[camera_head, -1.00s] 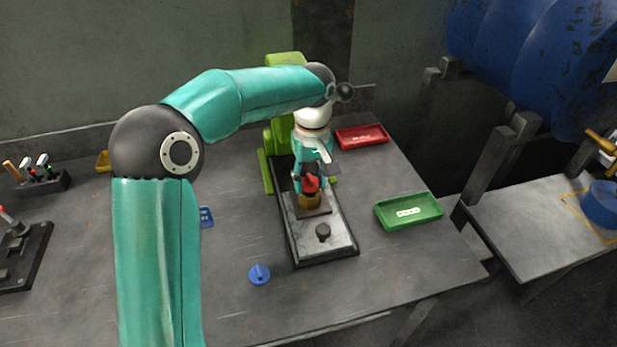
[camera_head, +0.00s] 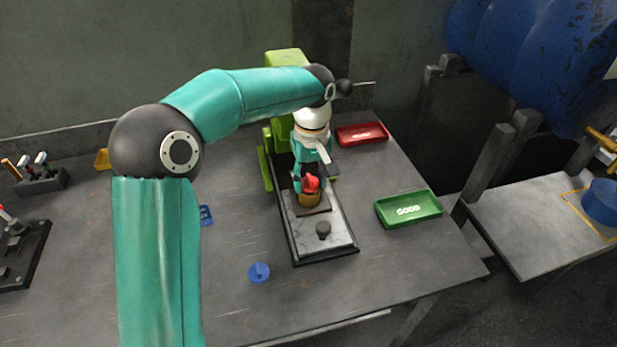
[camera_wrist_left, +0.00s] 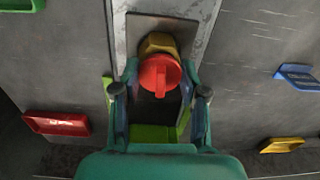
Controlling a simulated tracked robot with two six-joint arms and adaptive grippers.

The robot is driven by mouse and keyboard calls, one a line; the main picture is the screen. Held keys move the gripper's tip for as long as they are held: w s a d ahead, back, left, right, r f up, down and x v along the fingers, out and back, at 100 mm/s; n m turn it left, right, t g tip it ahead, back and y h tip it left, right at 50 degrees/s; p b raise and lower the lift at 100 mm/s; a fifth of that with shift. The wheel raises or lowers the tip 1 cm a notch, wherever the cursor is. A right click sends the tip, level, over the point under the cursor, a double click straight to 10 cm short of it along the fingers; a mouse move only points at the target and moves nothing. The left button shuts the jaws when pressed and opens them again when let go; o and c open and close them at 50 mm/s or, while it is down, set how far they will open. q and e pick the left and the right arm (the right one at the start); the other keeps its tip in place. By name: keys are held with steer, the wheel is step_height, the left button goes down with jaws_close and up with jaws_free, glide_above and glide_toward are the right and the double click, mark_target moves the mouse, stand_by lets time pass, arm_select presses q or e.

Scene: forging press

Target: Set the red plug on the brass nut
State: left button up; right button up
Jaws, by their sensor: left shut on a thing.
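The brass nut (camera_head: 309,201) stands on a dark square plate of the press bed. The red plug (camera_head: 311,184) is right at its top, and in the left wrist view the plug (camera_wrist_left: 160,73) overlaps the nut (camera_wrist_left: 158,43). I cannot tell whether it is fully seated. My left gripper (camera_head: 312,180) reaches down over the plug from behind and is shut on it. In the left wrist view its fingers (camera_wrist_left: 160,90) lie on either side of the plug, and their contact is hard to see. My right gripper is not in view.
A blue plug (camera_head: 259,273) lies at front left. The right front of the table is clear.

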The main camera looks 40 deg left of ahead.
arm_select(q)
steer(key=shift+f, duration=0.25)
steer(key=o, duration=0.8)
steer(key=shift+c, duration=0.2)
steer(key=shift+r, duration=0.15)
steer(key=shift+r+p, duration=4.55)
steer(key=shift+r, duration=0.4)
steer(key=shift+f, duration=0.1)
